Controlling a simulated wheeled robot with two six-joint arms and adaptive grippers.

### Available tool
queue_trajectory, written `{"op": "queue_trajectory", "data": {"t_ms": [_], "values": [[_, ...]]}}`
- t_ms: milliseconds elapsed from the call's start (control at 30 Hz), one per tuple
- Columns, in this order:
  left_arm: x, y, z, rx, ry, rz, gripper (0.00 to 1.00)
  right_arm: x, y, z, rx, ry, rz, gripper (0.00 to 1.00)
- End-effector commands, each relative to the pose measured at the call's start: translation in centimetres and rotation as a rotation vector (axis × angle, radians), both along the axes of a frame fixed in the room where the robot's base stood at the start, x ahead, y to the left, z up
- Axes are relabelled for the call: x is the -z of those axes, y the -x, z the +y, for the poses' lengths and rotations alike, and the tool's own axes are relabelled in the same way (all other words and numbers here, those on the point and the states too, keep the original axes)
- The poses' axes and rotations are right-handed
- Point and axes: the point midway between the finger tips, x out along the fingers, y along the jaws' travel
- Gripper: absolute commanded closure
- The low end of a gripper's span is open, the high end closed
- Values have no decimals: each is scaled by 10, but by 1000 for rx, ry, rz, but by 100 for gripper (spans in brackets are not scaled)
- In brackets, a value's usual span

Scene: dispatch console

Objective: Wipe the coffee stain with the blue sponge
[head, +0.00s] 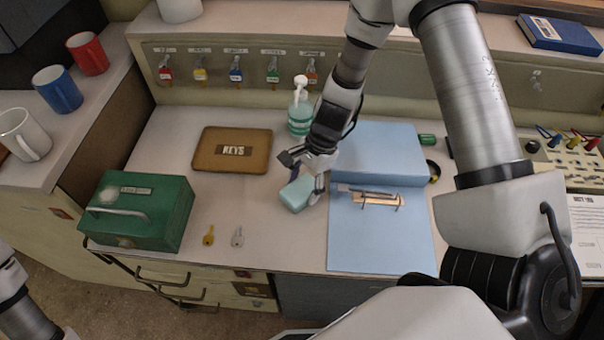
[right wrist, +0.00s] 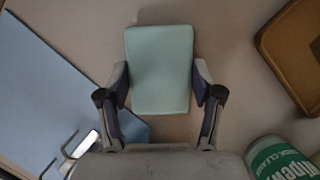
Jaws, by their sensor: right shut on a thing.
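The pale blue-green sponge (head: 296,195) is held between the fingers of my right gripper (head: 304,178), over the desk just left of the blue mat. In the right wrist view the sponge (right wrist: 160,68) sits between the two fingers of the gripper (right wrist: 160,92), with a finger on each long side. I cannot tell whether its underside touches the desk. No coffee stain shows in either view; the sponge and gripper hide part of the desk. Only a piece of my left arm shows at the lower left of the head view, without its gripper.
A brown KEYS tray (head: 207,164) lies left of the gripper, and a pump bottle (head: 300,118) stands behind it. A green cash box (head: 170,225) and two keys (head: 209,235) are at left. Bare desk lies in front of the sponge.

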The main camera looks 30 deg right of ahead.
Motion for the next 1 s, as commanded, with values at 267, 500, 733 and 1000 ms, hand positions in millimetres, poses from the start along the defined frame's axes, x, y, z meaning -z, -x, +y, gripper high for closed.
{"op": "queue_trajectory", "data": {"t_ms": [267, 500, 733, 1000], "values": [[-24, 0, 0, 0, 0, 0, 0, -28, 1, -2, -3, 1, 0, 67], [-45, 0, 0, 0, 0, 0, 0, -49, 2, -3, -4, 1, 0, 67], [-66, 0, 0, 0, 0, 0, 0, -70, 3, -3, -6, 1, 1, 67], [-78, 0, 0, 0, 0, 0, 0, -82, 3, -3, -7, 1, 1, 67]]}}
